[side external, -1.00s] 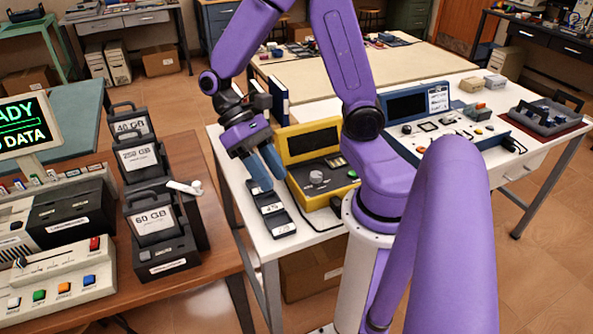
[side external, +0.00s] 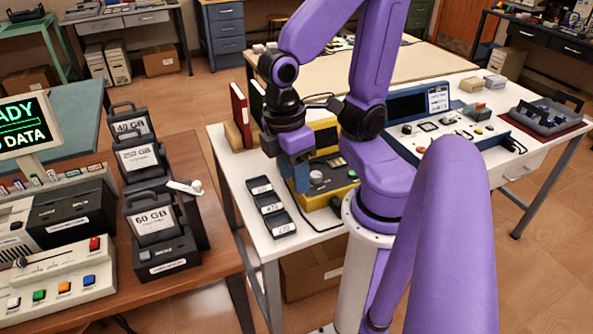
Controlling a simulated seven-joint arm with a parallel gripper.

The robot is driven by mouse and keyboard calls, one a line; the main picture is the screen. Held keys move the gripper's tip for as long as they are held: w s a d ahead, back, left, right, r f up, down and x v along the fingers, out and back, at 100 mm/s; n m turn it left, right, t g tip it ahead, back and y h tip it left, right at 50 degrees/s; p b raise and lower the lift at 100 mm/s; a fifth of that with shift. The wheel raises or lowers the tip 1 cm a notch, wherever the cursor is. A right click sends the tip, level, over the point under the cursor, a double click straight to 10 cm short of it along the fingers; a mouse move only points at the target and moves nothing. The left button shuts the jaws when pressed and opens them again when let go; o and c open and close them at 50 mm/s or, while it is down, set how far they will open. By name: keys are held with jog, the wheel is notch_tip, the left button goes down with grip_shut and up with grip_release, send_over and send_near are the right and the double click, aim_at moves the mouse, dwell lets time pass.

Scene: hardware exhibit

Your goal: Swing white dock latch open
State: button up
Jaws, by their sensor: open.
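The white latch (side external: 185,187) is a short pale lever with a rounded end at the right side of the black drive docks. It lies roughly level, its rounded end pointing right past the dock. The docks (side external: 168,258) stand in a row on the brown table, holding black handled cartridges labelled 40 GB, 250 GB and 60 GB (side external: 153,224). My gripper (side external: 301,184) has blue fingers pointing down, in front of the yellow case on the white table. It is open, well to the right of the latch and apart from it. The gap between the fingers is hard to see.
Small black labelled trays (side external: 270,209) lie on the white table (side external: 240,165), left of the yellow case (side external: 330,170). A gap separates the white table from the brown table (side external: 210,270). A button console (side external: 60,285) sits front left.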

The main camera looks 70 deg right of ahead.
jog(key=shift+s+a+r+n+t+y, duration=0.2)
jog(key=shift+n+t, duration=0.15)
jog(key=shift+n, duration=0.2)
jog(key=shift+s+a+r+n+t+y, duration=0.1)
jog(key=shift+s+r+n+t+y, duration=0.1)
jog(key=shift+n+t, duration=0.25)
jog(key=shift+f, duration=0.15)
jog(key=n+t+h, duration=0.7)
jog(key=n+t, duration=0.9)
jog(key=n, duration=0.3)
send_near(198, 184)
jog(key=x, duration=1.2)
jog(key=shift+w, duration=0.2)
jog(key=shift+c, duration=0.2)
